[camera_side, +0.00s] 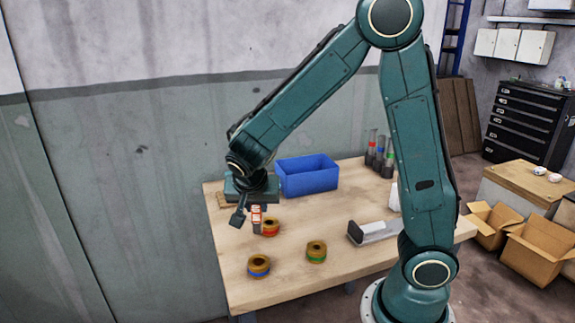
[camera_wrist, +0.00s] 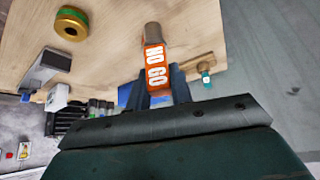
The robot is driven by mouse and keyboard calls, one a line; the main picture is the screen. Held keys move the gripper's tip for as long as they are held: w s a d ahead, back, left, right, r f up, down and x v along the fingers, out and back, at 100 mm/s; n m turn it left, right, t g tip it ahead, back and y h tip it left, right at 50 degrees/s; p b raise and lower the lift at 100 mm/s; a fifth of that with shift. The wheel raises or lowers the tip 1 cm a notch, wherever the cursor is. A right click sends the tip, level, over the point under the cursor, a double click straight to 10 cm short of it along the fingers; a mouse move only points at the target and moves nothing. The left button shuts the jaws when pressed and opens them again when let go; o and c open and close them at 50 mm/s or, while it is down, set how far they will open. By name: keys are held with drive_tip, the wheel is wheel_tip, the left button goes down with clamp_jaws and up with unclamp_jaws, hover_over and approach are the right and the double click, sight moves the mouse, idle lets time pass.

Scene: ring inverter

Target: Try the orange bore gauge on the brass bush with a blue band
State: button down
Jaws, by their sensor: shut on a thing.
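My gripper (camera_wrist: 158,82) is shut on the orange bore gauge (camera_wrist: 155,67), which reads "NO GO" in the wrist view. The gauge's grey plug end (camera_wrist: 153,33) points away from the jaws. In the side view, the gauge (camera_side: 256,217) hangs below my gripper, close to the red-banded brass bush (camera_side: 269,228); I cannot tell whether they touch. The brass bush with a blue band (camera_side: 259,266) lies at the front left of the table, apart from the gauge. A green-banded bush (camera_side: 316,252) is to its right and also shows in the wrist view (camera_wrist: 71,24).
A blue bin (camera_side: 307,178) stands at the back of the wooden table (camera_side: 290,285). Several dark cylinders with coloured bands (camera_side: 380,155) stand at the back right. A grey device (camera_side: 373,231) lies at the right. The front of the table is mostly clear.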

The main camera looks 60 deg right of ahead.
drive_tip(key=shift+m+g, duration=0.5)
drive_tip(key=shift+m, duration=0.4)
drive_tip(key=shift+s+a+r, duration=0.15)
drive_tip(key=shift+s+a, duration=0.2)
drive_tip(key=shift+a, duration=0.3)
drive_tip(key=shift+s+a+r, duration=0.1)
drive_tip(key=shift+s+a, duration=0.25)
drive_tip(key=shift+a, duration=0.35)
drive_tip(key=shift+s+a+r, duration=0.15)
drive_tip(key=shift+s+a, duration=0.2)
drive_tip(key=shift+a, duration=0.3)
drive_tip(key=shift+f, duration=0.1)
drive_tip(key=shift+f, duration=2.55)
drive_tip(key=shift+f, duration=1.15)
drive_tip(key=shift+r, duration=0.35)
drive_tip(key=shift+r, duration=0.7)
drive_tip(key=shift+r, duration=0.35)
